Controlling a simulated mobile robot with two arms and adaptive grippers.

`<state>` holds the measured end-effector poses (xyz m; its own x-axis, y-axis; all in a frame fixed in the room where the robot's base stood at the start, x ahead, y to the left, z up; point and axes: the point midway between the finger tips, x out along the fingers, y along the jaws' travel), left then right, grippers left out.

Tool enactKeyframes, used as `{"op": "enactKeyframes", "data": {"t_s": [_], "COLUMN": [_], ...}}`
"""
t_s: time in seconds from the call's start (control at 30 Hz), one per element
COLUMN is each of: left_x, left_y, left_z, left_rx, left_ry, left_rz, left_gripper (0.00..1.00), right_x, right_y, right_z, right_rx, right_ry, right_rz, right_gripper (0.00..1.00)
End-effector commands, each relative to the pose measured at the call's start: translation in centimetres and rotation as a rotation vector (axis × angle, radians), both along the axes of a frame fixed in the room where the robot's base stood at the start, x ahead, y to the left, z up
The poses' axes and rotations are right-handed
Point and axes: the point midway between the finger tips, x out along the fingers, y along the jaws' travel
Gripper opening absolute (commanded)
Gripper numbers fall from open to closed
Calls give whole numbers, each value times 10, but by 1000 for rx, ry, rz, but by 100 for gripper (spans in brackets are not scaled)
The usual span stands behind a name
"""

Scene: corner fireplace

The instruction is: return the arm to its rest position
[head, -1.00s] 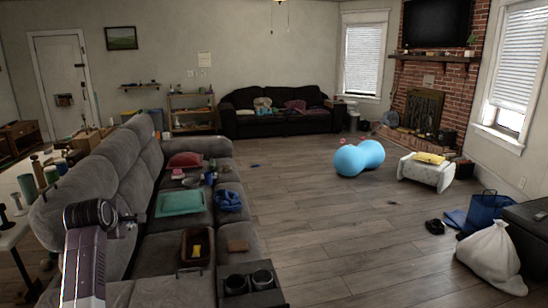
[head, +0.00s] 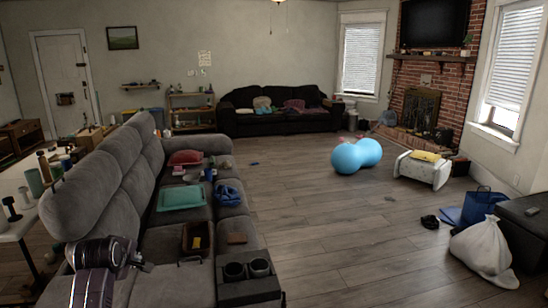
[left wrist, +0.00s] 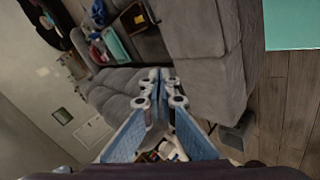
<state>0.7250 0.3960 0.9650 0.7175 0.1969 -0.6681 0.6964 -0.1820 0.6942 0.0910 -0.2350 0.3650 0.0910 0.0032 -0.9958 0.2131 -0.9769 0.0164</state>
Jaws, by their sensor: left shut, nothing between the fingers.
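My left arm (head: 93,287) comes in at the lower left of the head view, in front of the grey sofa. Its gripper (head: 137,262) points to the right and looks small and partly hidden behind the wrist. In the left wrist view the two blue-sided fingers (left wrist: 162,75) meet at their tips, shut and empty. They are over or near the grey sofa; I cannot tell the exact gap. My right arm and gripper do not show.
The grey sofa (head: 105,190) carries a teal tray (head: 181,196), a brown tray (head: 196,240) and cup holders (head: 247,269). A white table (head: 20,212) with several items stands at the left. The wooden floor right of the sofa is open around a blue peanut ball (head: 357,155).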

Motion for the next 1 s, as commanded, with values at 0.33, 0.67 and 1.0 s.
{"op": "enactKeyframes", "data": {"t_s": [0.33,0.67,1.0], "left_x": [-122,-296,-400], "left_y": [-58,-135,-175], "left_z": [-110,-177,-180], "left_rx": [323,583,669], "left_ry": [251,468,530], "left_rz": [-392,-943,-1277], "left_gripper": [0,0,0], "right_x": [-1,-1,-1], "right_y": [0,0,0], "right_z": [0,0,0], "right_rx": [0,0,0], "right_ry": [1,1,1], "right_rz": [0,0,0], "right_gripper": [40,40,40]}}
